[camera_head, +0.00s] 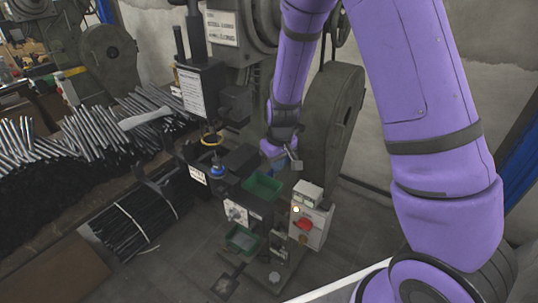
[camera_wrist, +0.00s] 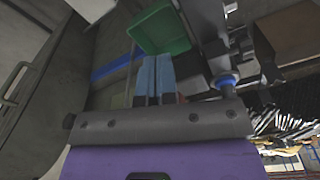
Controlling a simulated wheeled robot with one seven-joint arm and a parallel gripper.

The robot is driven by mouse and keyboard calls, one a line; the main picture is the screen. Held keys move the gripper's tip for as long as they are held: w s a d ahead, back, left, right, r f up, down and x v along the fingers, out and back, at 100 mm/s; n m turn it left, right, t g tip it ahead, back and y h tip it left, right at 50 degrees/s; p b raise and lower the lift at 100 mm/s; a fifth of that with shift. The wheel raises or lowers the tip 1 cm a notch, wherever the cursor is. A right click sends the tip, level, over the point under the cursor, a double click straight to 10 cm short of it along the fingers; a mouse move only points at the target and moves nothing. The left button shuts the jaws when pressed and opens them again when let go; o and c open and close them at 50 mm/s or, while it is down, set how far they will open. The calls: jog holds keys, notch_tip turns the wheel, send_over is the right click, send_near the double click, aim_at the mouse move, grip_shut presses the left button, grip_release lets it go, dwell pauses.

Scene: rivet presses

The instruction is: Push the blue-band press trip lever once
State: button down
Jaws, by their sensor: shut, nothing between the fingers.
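A dark grey press (camera_head: 335,110) with a large rounded side housing stands in the middle of the head view. A blue band (camera_wrist: 110,67) shows on a dark surface in the wrist view. My gripper (camera_head: 284,162) is down beside the press, close to its front, and my purple arm comes in from the upper right. In the wrist view, the blue-grey fingers of my gripper (camera_wrist: 156,60) are together with nothing between them, just below a green bin. I cannot make out the trip lever for certain; a small grey piece shows right at my gripper's tip in the head view.
A green bin (camera_head: 263,187) sits just below my gripper. A control box (camera_head: 310,222) with a red switch stands to its right. A blue knob (camera_head: 216,171) is on the press's left side. Metal rods (camera_head: 110,125) are piled at left.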

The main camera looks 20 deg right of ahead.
notch_tip(320, 180, up, 11)
jog(key=s, duration=0.1)
jog(key=shift+d, duration=0.15)
dwell(0.4)
jog(key=shift+f, duration=0.1)
dwell(1.6)
jog(key=s+d+r+m+t, duration=0.1)
jog(key=s+d+r, duration=0.1)
jog(key=s+r, duration=0.4)
jog(key=s+d+r+t, duration=0.1)
jog(key=s+r, duration=0.3)
jog(key=r, duration=0.5)
jog(key=s+d+r+m+t, duration=0.1)
jog(key=s+r, duration=0.2)
jog(key=s, duration=0.5)
jog(key=s+d+r+m+t, duration=0.1)
jog(key=s+d+r, duration=0.1)
jog(key=s, duration=0.6)
jog(key=shift+r, duration=0.9)
jog(key=shift+w, duration=0.1)
